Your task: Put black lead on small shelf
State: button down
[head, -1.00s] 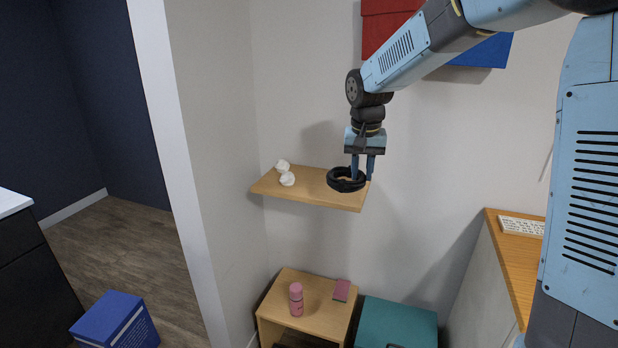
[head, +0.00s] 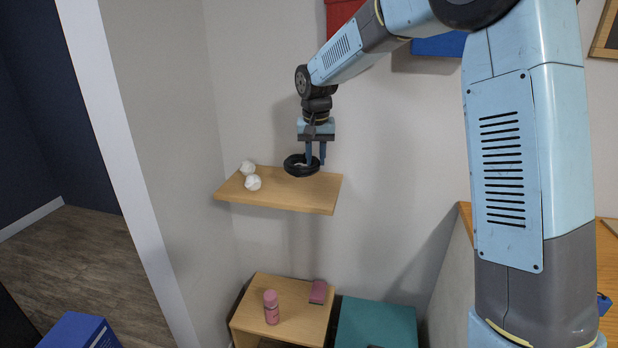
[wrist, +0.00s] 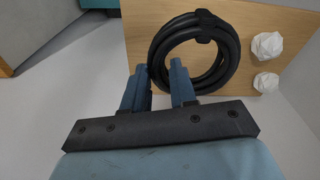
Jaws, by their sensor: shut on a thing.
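The black lead (head: 301,172) is a thick coiled ring, bound with a dark tie that shows in the wrist view. My gripper (head: 315,162) is shut on one side of the coil, which sits between its fingers (wrist: 161,74) in the wrist view. The small shelf (head: 290,197) is a light wooden board on the wall. The coil is over the back part of the shelf, right of its middle in the head view. I cannot tell whether it touches the board. In the wrist view the board (wrist: 140,28) shows behind the coil.
Two white faceted objects (head: 253,182) stand on the shelf's left part. Below are a wooden cabinet (head: 262,290) with a pink bottle (head: 271,307) and a pink block (head: 318,292), and a teal box (head: 375,325). A blue piece (head: 440,45) is on the wall above.

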jog(key=w+f, duration=0.1)
jog(key=f, duration=0.1)
jog(key=w+a+f, duration=0.1)
jog(key=w+f, duration=0.2)
jog(key=f, duration=0.1)
jog(key=shift+w+a, duration=0.35)
jog(key=shift+w, duration=0.05)
notch_tip(320, 180, down, 3)
jog(key=shift+w+f, duration=0.1)
jog(key=c, duration=0.9)
grip_release()
jog(key=r, duration=0.4)
jog(key=s+r, duration=0.1)
jog(key=r, duration=0.7)
jog(key=shift+s, duration=0.25)
jog(key=shift+d+r, duration=0.1)
